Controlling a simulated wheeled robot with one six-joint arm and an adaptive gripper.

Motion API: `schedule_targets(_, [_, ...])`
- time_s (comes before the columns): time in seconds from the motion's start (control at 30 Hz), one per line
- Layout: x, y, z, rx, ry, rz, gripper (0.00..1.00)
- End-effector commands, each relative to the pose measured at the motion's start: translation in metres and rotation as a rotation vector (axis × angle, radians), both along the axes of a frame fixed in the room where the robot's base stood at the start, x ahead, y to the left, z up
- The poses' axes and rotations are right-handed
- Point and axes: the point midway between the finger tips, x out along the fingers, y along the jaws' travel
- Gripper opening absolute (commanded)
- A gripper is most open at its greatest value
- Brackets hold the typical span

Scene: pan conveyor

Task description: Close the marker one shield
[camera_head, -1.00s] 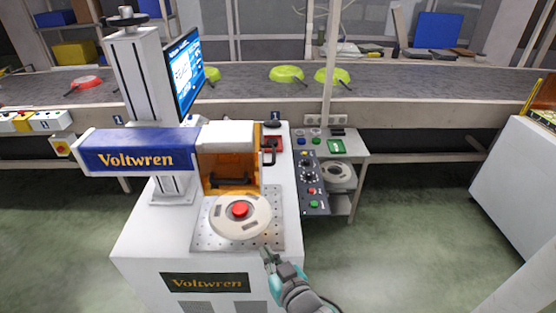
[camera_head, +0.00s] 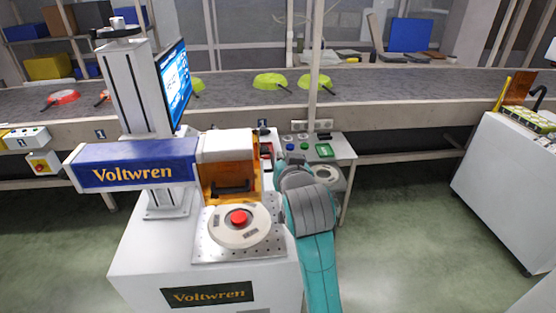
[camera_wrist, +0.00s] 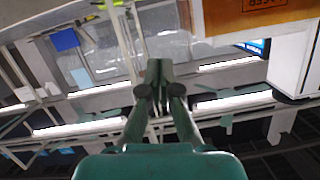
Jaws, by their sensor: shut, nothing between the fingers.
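The marker one machine is a white cabinet (camera_head: 205,262) with a blue "Voltwren" arm (camera_head: 135,168). Its orange shield (camera_head: 222,172), with a black handle (camera_head: 232,188), sits under the white head. The round beige fixture with a red part (camera_head: 238,217) lies uncovered in front of the shield on a perforated plate. My gripper stands right of the machine; in the head view my wrist hides its fingers. In the wrist view my gripper (camera_wrist: 158,75) is shut and empty. An orange panel (camera_wrist: 218,18) with a dark-lettered label shows at the upper right there, apart from the fingers.
A conveyor (camera_head: 400,85) runs behind, with green pans (camera_head: 270,81) and red pans (camera_head: 63,97). A small side table (camera_head: 340,150) with buttons stands behind my arm. Another white machine (camera_head: 508,175) is at the right. Green floor between is free.

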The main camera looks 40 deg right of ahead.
Motion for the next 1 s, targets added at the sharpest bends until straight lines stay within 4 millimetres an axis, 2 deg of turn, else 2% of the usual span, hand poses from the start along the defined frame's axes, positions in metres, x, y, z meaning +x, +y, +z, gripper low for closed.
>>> schedule_targets(0.17, [0.015,-0.010,-0.005,0.000,0.001,-0.001,0.00])
schedule_targets(0.6, [0.082,-0.050,-0.024,0.000,0.001,-0.001,0.00])
schedule_targets(0.8, [0.084,-0.045,-0.052,0.000,0.002,0.001,0.00])
schedule_targets(1.0, [0.085,-0.044,-0.063,0.001,0.001,0.000,0.00])
